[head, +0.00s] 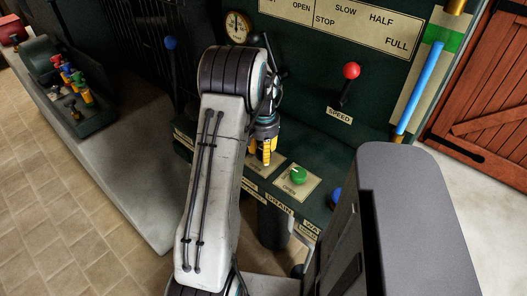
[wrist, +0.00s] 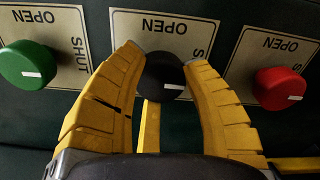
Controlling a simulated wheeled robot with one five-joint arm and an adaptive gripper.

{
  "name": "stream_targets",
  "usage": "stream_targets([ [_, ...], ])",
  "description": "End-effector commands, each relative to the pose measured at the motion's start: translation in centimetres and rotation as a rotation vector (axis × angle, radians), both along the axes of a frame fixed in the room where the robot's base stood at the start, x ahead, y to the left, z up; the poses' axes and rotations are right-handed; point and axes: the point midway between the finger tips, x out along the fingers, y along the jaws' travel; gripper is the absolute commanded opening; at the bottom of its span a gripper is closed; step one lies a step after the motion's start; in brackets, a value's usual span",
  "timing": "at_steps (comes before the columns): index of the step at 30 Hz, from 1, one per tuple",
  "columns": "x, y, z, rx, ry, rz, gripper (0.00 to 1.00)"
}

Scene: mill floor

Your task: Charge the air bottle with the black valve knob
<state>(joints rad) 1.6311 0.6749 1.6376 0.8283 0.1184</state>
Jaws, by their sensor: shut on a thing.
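The black valve knob (wrist: 160,75) sits on a cream plate in the wrist view, with OPEN above it and a partly hidden S-word at its right. A short white mark on it lies about level, toward its right. The two yellow fingers of my gripper (wrist: 165,58) stand on both sides of the knob and are shut on it. In the head view my gripper (head: 266,150) reaches down to the green panel and hides the black knob. I cannot make out the air bottle for certain.
A green knob (wrist: 27,64) and a red knob (wrist: 279,88) flank the black one closely. In the head view stand a red-tipped speed lever (head: 350,72), a gauge (head: 237,26), a blue sight tube (head: 418,88) and a dark cylinder (head: 272,225) below the panel.

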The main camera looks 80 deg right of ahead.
Motion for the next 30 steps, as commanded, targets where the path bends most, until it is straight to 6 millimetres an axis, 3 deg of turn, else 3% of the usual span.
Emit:
stream_targets([
  [9,-0.02,0.22,-0.28,0.008,0.0,-0.003,0.1],
  [10,-0.02,0.22,-0.28,0.008,0.0,-0.003,0.45],
  [18,-0.01,0.09,-0.13,0.004,-0.001,-0.002,0.69],
  [30,-0.02,-0.05,0.65,-0.001,0.0,-0.001,0.71],
])
